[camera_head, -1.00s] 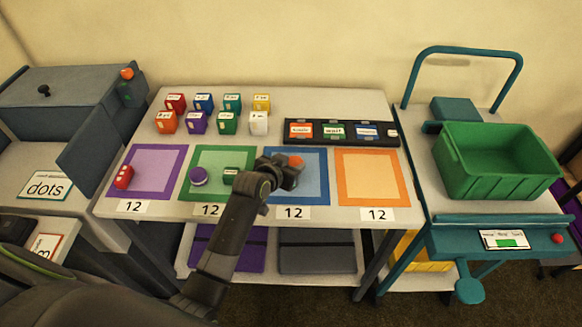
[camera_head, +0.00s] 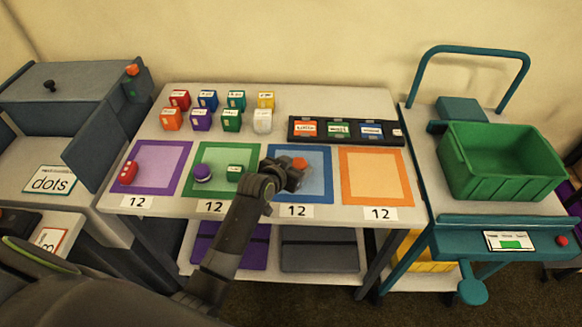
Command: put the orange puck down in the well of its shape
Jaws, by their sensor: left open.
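The orange puck (camera_head: 299,163) shows as a small orange top at the far end of my left gripper, over the blue-bordered square. My left gripper (camera_head: 294,174) is open right at the puck and hides its lower part. I cannot tell whether the fingers touch it. A well of the puck's shape is not clearly visible. A black tray (camera_head: 312,141) behind the squares has orange, green and blue labelled places. My right gripper is not in view.
Purple, green, blue and orange (camera_head: 375,199) squares line the table front; the orange one is empty. A red block (camera_head: 128,173), a purple round piece (camera_head: 203,173) and a green block (camera_head: 234,173) lie on squares. Several coloured blocks stand behind. A green bin (camera_head: 500,190) is right.

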